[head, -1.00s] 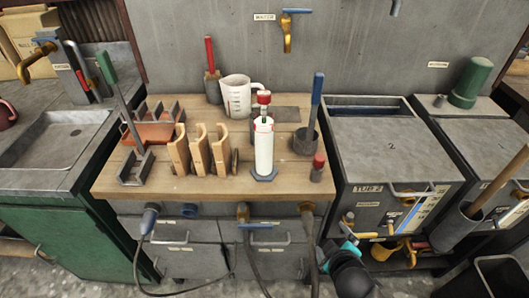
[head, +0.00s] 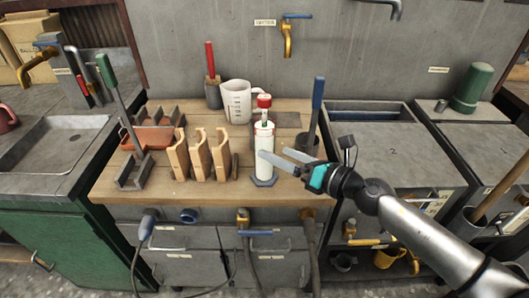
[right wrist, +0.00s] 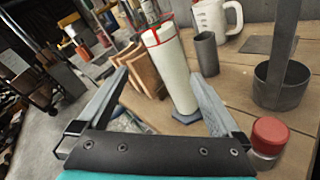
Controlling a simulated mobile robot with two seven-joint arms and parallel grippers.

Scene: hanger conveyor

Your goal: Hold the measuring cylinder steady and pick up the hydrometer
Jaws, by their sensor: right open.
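The measuring cylinder (head: 263,138) is a white tube standing upright on a hexagonal blue-grey foot near the bench's front. The hydrometer (head: 264,101) shows as a red-topped piece at the cylinder's mouth; its lower part is hidden inside. My right gripper (head: 272,153) is open and empty at the cylinder's mid height, coming from the right. One finger crosses in front of the tube and the other is to its right. In the right wrist view the cylinder (right wrist: 172,75) shows between the fingers (right wrist: 157,76), closer to the right one; contact cannot be told. My left gripper is not in view.
Wooden racks (head: 199,155) stand left of the cylinder, and a white measuring jug (head: 237,102) stands behind it. A grey pot with a blue-handled tool (head: 317,95) is at right. A red-capped jar (right wrist: 270,133) is close to the right finger in the wrist view.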

